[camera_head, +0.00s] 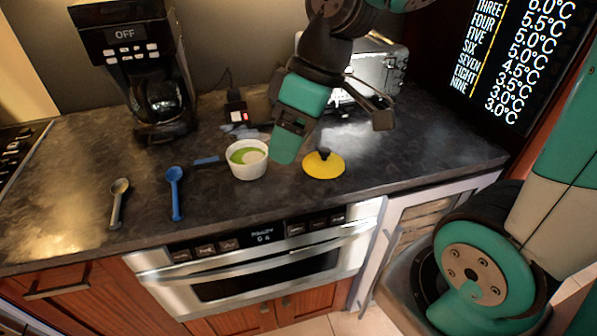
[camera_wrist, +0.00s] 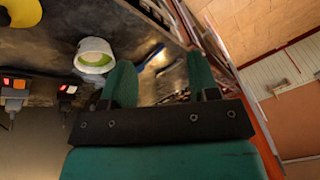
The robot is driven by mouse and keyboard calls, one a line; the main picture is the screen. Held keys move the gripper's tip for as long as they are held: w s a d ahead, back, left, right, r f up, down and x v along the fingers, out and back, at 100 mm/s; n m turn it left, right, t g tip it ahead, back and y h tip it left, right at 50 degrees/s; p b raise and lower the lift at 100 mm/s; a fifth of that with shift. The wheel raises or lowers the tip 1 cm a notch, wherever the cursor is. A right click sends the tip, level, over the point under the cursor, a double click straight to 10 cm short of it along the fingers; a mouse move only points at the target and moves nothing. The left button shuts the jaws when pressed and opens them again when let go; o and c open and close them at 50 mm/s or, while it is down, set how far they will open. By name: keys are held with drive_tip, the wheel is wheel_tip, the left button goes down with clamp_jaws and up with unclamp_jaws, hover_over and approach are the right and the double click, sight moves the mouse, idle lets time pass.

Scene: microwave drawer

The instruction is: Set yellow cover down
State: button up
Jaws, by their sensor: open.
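The yellow cover (camera_head: 324,170) lies on the dark countertop with its black knob up, right of the white bowl (camera_head: 249,173). Part of the cover also shows at the top left of the wrist view (camera_wrist: 22,13). My gripper (camera_head: 334,137) is open and empty above the counter, near the cover and apart from it. One green finger hangs between bowl and cover in the head view. The wrist view shows both fingers spread, with nothing between them (camera_wrist: 158,66). The bowl holds something green and pale and stands uncovered.
A blue spoon (camera_head: 175,190) and a grey spoon (camera_head: 117,200) lie left of the bowl. A coffee maker (camera_head: 150,65) stands at the back left. A metal appliance (camera_head: 378,72) stands behind my gripper. A microwave drawer (camera_head: 265,262) is below the counter edge. Bare counter lies right of the cover.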

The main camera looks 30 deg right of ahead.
drive_tip(key=s+a+r+m+g, duration=0.1)
drive_tip(key=s+a, duration=0.4)
drive_tip(key=s, duration=0.4)
drive_tip(key=shift+s+a, duration=0.15)
